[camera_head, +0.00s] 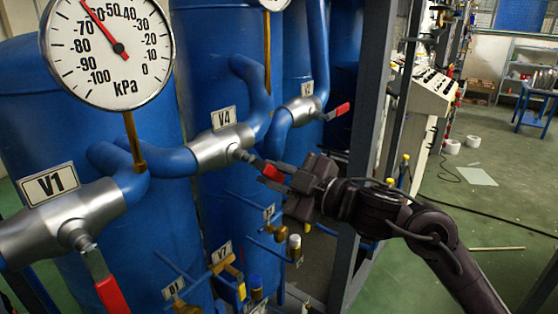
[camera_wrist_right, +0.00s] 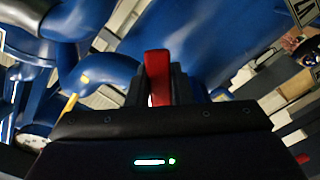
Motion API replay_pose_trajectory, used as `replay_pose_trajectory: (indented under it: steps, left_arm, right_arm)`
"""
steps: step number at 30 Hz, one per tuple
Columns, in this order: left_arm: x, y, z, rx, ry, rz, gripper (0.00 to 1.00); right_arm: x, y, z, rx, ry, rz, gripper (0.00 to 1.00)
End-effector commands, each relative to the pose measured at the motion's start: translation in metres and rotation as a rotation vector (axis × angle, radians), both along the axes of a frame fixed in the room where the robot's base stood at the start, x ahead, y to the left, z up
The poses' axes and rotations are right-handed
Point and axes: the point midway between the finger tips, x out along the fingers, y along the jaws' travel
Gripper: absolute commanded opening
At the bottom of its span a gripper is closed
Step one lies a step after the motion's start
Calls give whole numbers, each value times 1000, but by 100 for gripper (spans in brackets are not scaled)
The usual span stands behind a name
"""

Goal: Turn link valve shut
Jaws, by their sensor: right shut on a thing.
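A silver valve body labelled V4 (camera_head: 222,148) sits on a blue pipe in the middle of the head view. Its lever has a red handle (camera_head: 273,173) that points right and slightly down. My right gripper (camera_head: 286,178) comes in from the right and is shut on this handle. In the right wrist view the red handle (camera_wrist_right: 157,75) stands between the two dark fingers of my right gripper (camera_wrist_right: 158,85). The fingers hide part of the handle. I cannot tell which valve is the link valve. My left gripper is not in view.
Valve V1 (camera_head: 70,215) with a red handle (camera_head: 111,295) hanging down is at left. Another valve (camera_head: 303,110) with a red handle (camera_head: 339,111) is behind. A kPa gauge (camera_head: 108,50) stands above. A grey frame post (camera_head: 373,130) is close behind my right wrist. Smaller valves sit below.

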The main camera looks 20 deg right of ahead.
Motion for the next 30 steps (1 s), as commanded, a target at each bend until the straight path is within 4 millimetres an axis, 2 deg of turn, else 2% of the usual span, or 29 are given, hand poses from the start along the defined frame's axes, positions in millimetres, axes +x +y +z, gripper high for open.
replay_pose_trajectory:
  steps: [18,30]
  left_arm:
    - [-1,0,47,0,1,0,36]
    - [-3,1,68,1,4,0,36]
  right_arm:
    - [-24,31,-19,447,350,0,0]
    - [-35,44,-22,612,477,0,0]
